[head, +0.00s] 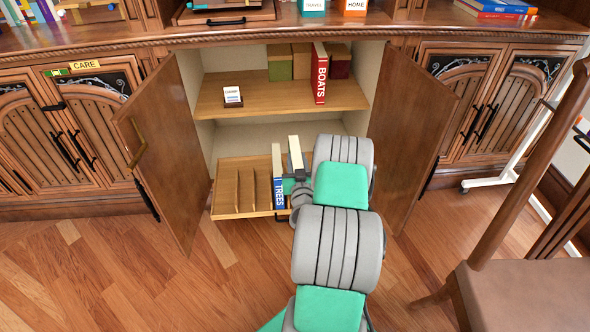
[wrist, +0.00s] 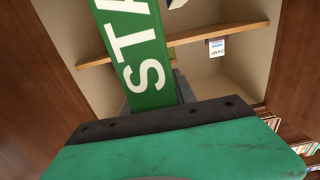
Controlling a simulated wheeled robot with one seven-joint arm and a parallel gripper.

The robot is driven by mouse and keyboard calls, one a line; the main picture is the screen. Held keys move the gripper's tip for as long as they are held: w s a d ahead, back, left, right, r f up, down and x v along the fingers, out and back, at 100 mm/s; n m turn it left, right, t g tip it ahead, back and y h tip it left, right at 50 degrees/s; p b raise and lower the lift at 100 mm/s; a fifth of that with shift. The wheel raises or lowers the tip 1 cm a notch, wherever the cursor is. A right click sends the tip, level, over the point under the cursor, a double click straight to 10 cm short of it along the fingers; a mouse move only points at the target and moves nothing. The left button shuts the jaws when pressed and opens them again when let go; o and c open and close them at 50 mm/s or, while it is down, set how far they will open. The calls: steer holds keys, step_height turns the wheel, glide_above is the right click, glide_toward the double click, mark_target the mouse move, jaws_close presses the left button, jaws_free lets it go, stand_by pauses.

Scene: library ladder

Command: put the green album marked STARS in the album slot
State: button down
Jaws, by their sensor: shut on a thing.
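The green album marked STARS (wrist: 140,62) fills the upper middle of the wrist view, with the letters "STA" visible. My gripper (head: 298,179) is shut on it; the fingertips are mostly hidden. The held album is over or at the rack's right end. My arm hides its lower part, so I cannot tell whether it is in a slot.
The cabinet's left door (head: 165,150) and right door (head: 412,135) stand open on either side. A red BOATS album (head: 320,73), boxes (head: 302,60) and a small card (head: 232,96) are on the shelf above. A chair (head: 520,300) stands at the right.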

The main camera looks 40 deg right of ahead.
steer(key=w+d, duration=0.1)
steer(key=w+d+f, duration=0.1)
steer(key=w+d+f+p, duration=0.1)
steer(key=w, duration=0.1)
steer(key=shift+w+d+f+b, duration=0.5)
steer(key=shift+w+d+f, duration=0.15)
steer(key=shift+f, duration=0.85)
steer(key=shift+w+d+f+b, duration=0.5)
steer(key=shift+w+f, duration=0.2)
steer(key=shift+f, duration=0.85)
steer(key=shift+w+d+f+b, duration=0.5)
steer(key=shift+w+d+f, duration=0.15)
steer(key=shift+f, duration=0.85)
steer(key=shift+a, duration=0.1)
steer(key=shift+f, duration=0.2)
steer(key=c, duration=1)
jaws_free()
